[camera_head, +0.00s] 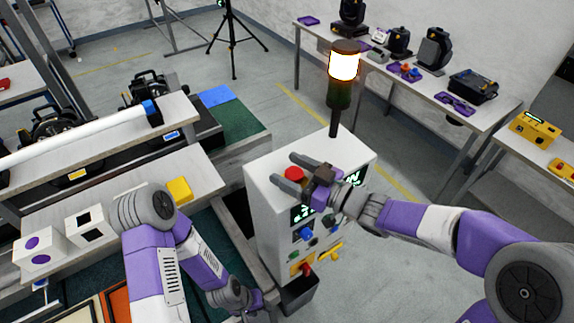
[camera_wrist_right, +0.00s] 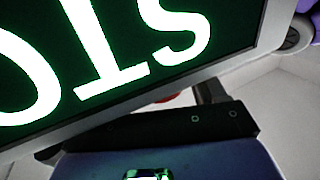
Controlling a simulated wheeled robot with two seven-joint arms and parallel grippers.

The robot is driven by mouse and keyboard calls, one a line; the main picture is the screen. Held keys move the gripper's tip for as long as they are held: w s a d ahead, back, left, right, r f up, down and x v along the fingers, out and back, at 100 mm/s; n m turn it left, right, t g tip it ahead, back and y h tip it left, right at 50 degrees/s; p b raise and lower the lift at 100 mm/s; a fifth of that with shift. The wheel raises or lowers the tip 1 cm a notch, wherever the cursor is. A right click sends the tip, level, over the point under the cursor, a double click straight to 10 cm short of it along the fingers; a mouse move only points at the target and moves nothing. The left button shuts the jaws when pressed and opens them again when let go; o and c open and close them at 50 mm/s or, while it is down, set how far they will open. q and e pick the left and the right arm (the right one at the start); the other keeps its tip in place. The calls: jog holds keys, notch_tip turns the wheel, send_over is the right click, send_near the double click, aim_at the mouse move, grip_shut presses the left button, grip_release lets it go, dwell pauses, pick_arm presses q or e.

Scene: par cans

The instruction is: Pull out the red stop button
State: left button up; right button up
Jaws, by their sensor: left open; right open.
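The red stop button (camera_head: 294,173) sits on the top of a white control cabinet (camera_head: 262,160). My right gripper (camera_head: 283,168) is open at the cabinet top, with one finger on the far side of the button and one on the near side. Whether the fingers touch it I cannot tell. In the right wrist view a small red sliver (camera_wrist_right: 166,99) shows behind a dark gripper part, most of it hidden. My left gripper (camera_head: 262,303) is open, low beside the cabinet's lower left, away from the button.
A lit signal lamp (camera_head: 343,66) stands on a post at the cabinet's back. A dark display (camera_wrist_right: 110,50) with bright letters fills much of the wrist view. The cabinet front has coloured knobs (camera_head: 306,234). A conveyor with a yellow block (camera_head: 179,190) lies left.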

jog(key=shift+w+a, duration=0.2)
jog(key=shift+a, duration=0.3)
